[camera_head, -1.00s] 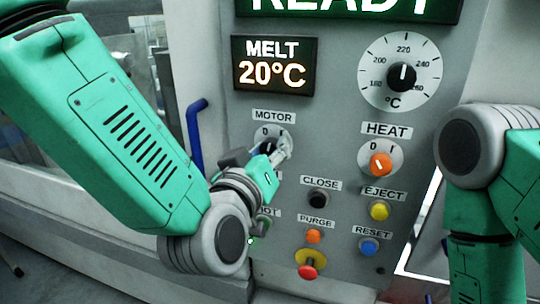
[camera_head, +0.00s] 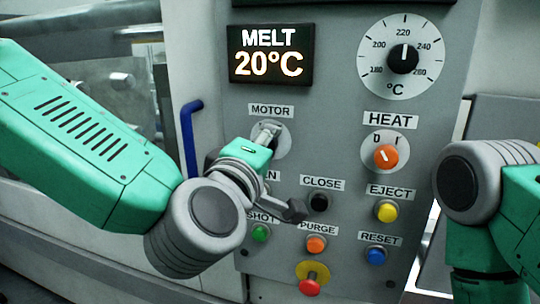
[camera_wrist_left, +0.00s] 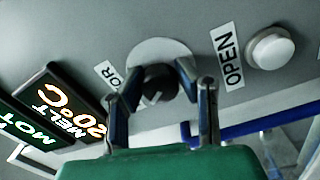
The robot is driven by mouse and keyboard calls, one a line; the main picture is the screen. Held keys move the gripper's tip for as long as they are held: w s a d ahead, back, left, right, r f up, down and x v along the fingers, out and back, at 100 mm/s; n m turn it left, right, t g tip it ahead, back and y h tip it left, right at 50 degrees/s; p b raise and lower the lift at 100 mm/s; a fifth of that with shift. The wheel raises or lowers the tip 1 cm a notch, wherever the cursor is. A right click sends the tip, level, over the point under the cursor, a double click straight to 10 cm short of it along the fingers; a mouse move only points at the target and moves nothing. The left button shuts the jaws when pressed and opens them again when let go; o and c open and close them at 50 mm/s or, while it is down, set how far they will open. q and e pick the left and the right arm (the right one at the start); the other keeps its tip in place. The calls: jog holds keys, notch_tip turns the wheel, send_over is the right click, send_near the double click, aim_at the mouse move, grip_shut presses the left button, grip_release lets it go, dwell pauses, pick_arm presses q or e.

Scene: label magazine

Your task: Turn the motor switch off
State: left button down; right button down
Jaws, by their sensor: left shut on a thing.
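The motor switch is a black knob with a white mark on a round pale plate, under the MOTOR label (camera_head: 271,111). In the left wrist view the knob (camera_wrist_left: 158,82) sits between the two fingers, which grip its sides. My left gripper (camera_head: 267,135) reaches it from the lower left and is shut on it. In the head view the gripper hides the knob and most of its plate (camera_head: 284,143). My right arm shows at the right edge; its gripper is out of view.
The orange HEAT knob (camera_head: 386,155) is right of the motor switch. Below are the black CLOSE (camera_head: 319,203), yellow EJECT (camera_head: 386,211), orange PURGE (camera_head: 316,244) and blue RESET (camera_head: 376,255) buttons. A blue handle (camera_head: 190,140) stands left. The display (camera_head: 271,54) reads MELT 20°C.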

pick_arm(q)
jog(key=shift+f+n+b, duration=0.3)
jog(key=shift+n, duration=0.4)
jog(key=c, duration=1.2)
grip_release()
jog(key=shift+s, duration=0.1)
jog(key=shift+a+r, duration=0.2)
jog(key=shift+a, duration=0.1)
jog(key=shift+s, duration=0.1)
jog(key=v, duration=0.7)
jog(key=shift+s+a+f, duration=0.1)
